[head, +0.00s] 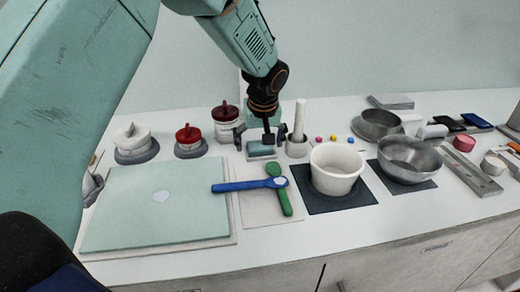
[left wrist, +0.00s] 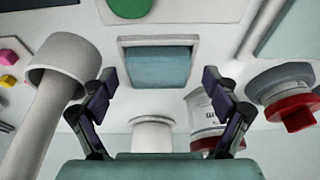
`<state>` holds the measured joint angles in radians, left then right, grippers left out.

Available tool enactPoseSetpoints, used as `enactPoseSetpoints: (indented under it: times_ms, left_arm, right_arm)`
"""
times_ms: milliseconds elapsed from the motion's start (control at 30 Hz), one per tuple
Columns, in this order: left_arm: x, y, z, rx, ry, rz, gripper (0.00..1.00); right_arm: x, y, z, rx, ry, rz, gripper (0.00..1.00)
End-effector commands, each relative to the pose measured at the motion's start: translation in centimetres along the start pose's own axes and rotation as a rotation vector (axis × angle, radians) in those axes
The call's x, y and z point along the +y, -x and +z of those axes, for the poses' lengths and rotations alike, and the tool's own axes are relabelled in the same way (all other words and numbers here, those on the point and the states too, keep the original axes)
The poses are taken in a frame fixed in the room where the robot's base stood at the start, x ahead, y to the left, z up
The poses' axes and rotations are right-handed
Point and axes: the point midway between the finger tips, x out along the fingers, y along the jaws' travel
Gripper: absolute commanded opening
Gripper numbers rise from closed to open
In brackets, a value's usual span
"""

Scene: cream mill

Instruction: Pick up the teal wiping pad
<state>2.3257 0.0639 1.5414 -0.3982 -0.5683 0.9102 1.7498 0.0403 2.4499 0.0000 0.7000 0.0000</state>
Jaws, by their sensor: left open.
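The teal wiping pad (head: 260,148) lies in a small white tray (head: 262,158) toward the back middle of the counter. In the left wrist view the pad (left wrist: 158,68) shows between and beyond the fingertips, framed by the tray's rim (left wrist: 190,42). My left gripper (head: 262,134) points down at the pad from above. Its dark fingers are spread wide, and it is open and empty. The fingers (left wrist: 159,80) stand to either side of the pad in the wrist view and do not appear to touch it. My right gripper is not in view.
A white pestle-shaped piece (head: 298,130) stands close right of the gripper, and a red-lidded jar (head: 227,115) close left. Blue (head: 235,186) and green (head: 284,202) spoons lie in front. A white pot (head: 336,168) and metal bowl (head: 408,158) stand to the right.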

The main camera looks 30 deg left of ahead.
Motion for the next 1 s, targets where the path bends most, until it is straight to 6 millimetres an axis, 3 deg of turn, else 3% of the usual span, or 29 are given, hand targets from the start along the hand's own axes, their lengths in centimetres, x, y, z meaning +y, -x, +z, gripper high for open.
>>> enactPoseSetpoints:
  times_ms: [167, 633, 1000]
  left_arm:
    - [0.17, 0.07, 0.02, 0.001, -0.002, 0.001, 0.86]
    - [0.15, 0.07, 0.03, 0.000, -0.002, 0.001, 0.46]
    - [0.15, 0.22, -0.02, 0.001, -0.002, 0.001, 0.45]
  right_arm:
    - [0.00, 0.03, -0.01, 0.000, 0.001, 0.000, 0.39]
    - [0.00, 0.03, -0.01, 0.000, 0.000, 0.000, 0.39]
    - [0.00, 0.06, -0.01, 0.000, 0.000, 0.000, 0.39]
